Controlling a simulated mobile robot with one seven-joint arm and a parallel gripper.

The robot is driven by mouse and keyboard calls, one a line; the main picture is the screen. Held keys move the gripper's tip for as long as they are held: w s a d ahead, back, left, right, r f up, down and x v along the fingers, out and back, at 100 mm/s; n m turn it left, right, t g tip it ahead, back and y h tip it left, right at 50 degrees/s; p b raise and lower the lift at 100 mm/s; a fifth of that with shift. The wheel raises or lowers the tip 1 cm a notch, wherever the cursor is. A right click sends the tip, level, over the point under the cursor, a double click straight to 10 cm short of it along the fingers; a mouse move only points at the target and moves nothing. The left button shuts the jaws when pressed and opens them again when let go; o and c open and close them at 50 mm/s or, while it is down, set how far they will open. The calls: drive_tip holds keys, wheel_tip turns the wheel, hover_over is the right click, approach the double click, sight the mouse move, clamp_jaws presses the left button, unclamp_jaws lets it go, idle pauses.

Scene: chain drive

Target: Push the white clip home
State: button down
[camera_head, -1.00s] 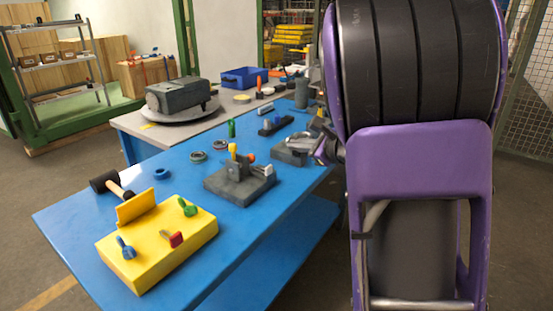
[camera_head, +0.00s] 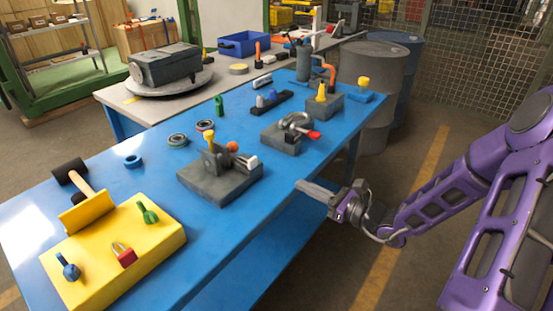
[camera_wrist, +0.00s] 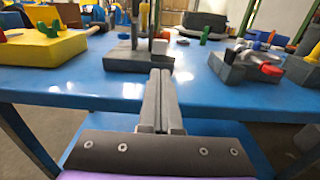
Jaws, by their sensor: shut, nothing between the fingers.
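A grey fixture block (camera_head: 205,185) stands on the blue table, with an upright post, a yellow-topped pin and an orange knob. A small white piece (camera_head: 247,161), which looks like the white clip, sits at its right side. How far in it is seated I cannot tell.
A yellow block (camera_head: 120,265) with coloured latches and a mallet (camera_head: 78,178) lie at the left. A grey block (camera_head: 280,138) with a red-handled clamp stands behind my gripper. Rings lie at the back. Barrels (camera_head: 372,75) stand beyond the table. The floor on the right is open.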

sight(254, 160)
drive_tip(key=x, duration=0.9)
drive_tip(key=b+x, duration=0.1)
drive_tip(key=x, duration=0.4)
drive_tip(key=shift+r, duration=0.25)
drive_tip(key=x, duration=0.3)
drive_tip(key=shift+w+a, duration=0.15)
drive_tip(key=shift+a, duration=0.15)
drive_tip(key=shift+r, duration=0.15)
